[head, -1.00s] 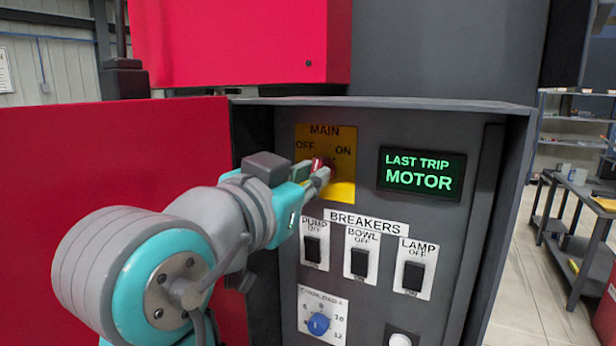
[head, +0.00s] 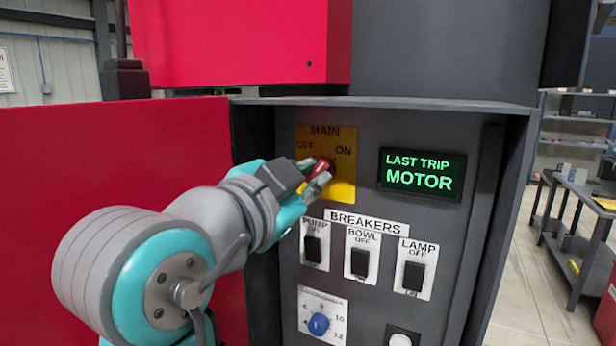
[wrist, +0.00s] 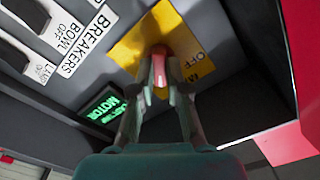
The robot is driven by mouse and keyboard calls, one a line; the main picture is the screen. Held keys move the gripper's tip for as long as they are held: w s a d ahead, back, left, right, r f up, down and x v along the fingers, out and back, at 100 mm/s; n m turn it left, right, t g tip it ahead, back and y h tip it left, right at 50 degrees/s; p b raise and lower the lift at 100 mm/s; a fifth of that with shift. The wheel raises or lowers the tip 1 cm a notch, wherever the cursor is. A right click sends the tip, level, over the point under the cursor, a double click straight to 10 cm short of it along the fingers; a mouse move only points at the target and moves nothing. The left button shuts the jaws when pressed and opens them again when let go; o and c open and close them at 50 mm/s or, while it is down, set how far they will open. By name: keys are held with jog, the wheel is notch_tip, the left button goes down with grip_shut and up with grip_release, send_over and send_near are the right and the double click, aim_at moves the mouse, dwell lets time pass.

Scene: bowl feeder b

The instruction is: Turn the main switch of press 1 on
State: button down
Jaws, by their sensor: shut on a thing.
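The main switch is a red handle (head: 319,168) on a yellow plate (head: 343,188) marked MAIN, OFF at left and ON at right. My gripper (head: 314,177) is shut on this handle, with a finger on each side. In the head view the handle slants up to the right, and the fingers partly hide it. In the wrist view the red handle (wrist: 159,70) sits between the fingertips of my gripper (wrist: 158,82), in front of the yellow plate (wrist: 140,42). The handle's exact pointing direction is hard to tell.
Below are PUMP (head: 312,248), BOWL (head: 359,262) and LAMP (head: 413,275) breakers and a blue dial (head: 318,324). A display (head: 421,174) reads LAST TRIP MOTOR. The box's rim (head: 390,103) juts out above, and a red door (head: 110,190) stands open at left.

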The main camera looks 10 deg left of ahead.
jog(key=c, duration=1.2)
grip_release()
jog(key=shift+o, duration=0.2)
jog(key=v, duration=1.2)
